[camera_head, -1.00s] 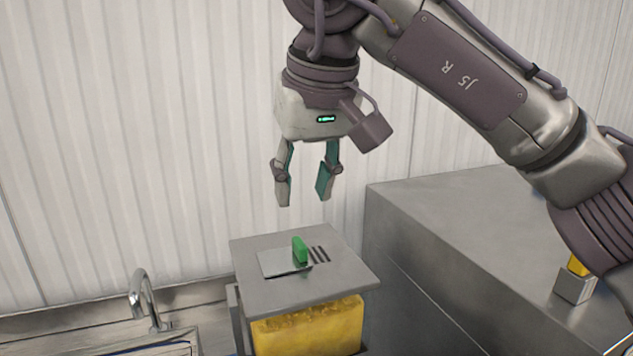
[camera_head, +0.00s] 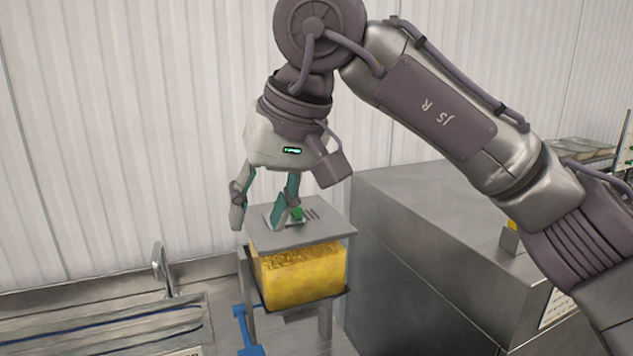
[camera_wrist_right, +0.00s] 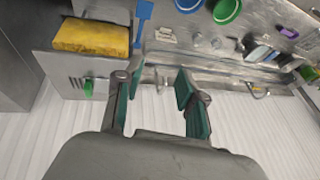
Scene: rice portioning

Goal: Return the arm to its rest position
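My right gripper (camera_head: 262,212) is open and empty. In the head view it hangs in front of the dispenser's grey top plate (camera_head: 335,228), its fingers spread. The right wrist view also shows the right gripper (camera_wrist_right: 155,85) with its two teal-padded fingers apart and nothing between them. My right arm (camera_head: 440,110) is bent and comes in from the right. A green handle (camera_head: 297,213) stands on the top plate, partly hidden behind a finger; it also shows in the wrist view (camera_wrist_right: 88,88). My left gripper is in neither view.
Below the plate is a yellow-filled container (camera_head: 305,275). A large steel cabinet (camera_head: 400,240) stands right of it. A sink tap (camera_head: 161,268) and a blue utensil (camera_head: 245,325) are lower left. The wrist view shows a blue bowl (camera_wrist_right: 188,4) and a green bowl (camera_wrist_right: 227,11).

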